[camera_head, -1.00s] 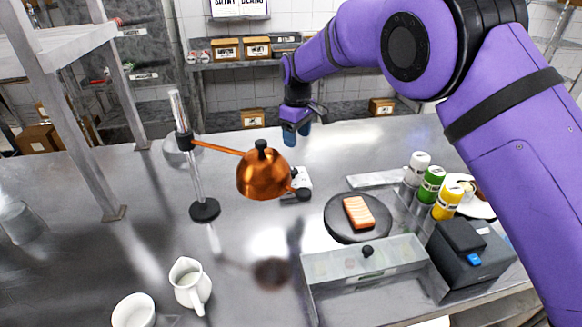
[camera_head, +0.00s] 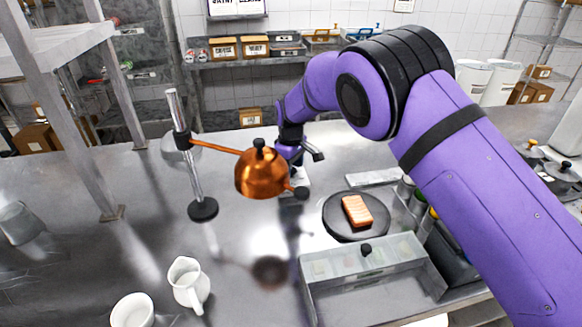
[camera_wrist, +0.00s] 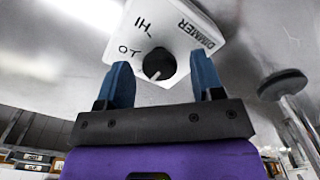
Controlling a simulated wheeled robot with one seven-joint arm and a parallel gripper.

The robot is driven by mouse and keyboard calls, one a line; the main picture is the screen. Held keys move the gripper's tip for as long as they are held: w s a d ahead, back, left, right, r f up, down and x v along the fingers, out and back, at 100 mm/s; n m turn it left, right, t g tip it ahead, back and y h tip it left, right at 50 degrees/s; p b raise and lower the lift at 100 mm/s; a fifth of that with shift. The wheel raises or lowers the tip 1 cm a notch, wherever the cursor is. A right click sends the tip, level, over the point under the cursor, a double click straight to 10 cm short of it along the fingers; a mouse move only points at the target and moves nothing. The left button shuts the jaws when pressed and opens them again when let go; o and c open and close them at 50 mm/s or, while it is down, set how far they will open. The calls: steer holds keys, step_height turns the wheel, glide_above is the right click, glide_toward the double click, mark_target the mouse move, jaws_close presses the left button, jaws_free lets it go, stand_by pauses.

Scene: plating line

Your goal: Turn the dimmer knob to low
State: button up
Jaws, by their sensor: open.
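The dimmer is a white box (camera_wrist: 195,28) marked DIMMER, HI and LO, with a round black knob (camera_wrist: 159,65) in the wrist view. A short white mark shows on the knob's lower left side in that picture, nearer the LO label than the HI label. My gripper (camera_wrist: 163,78) is open, with one blue finger on each side of the knob and a visible gap to it. In the head view my gripper (camera_head: 291,154) is over the dimmer box (camera_head: 303,174), which is mostly hidden behind it and the copper lamp. The knob is hidden there.
A copper lamp (camera_head: 259,174) on a metal stand (camera_head: 203,209) is close in front of my gripper. A black plate (camera_head: 332,222) with an orange-pink slab (camera_head: 356,210), a clear-lidded bin (camera_head: 340,262) and a white pitcher (camera_head: 189,284) are nearer.

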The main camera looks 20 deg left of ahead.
steer(key=shift+f, duration=0.1)
steer(key=c, duration=0.9)
steer(key=shift+m, duration=0.4)
steer(key=m, duration=0.5)
steer(key=shift+m, duration=0.3)
steer(key=m, duration=0.5)
steer(key=shift+m, duration=0.4)
steer(key=o, duration=0.9)
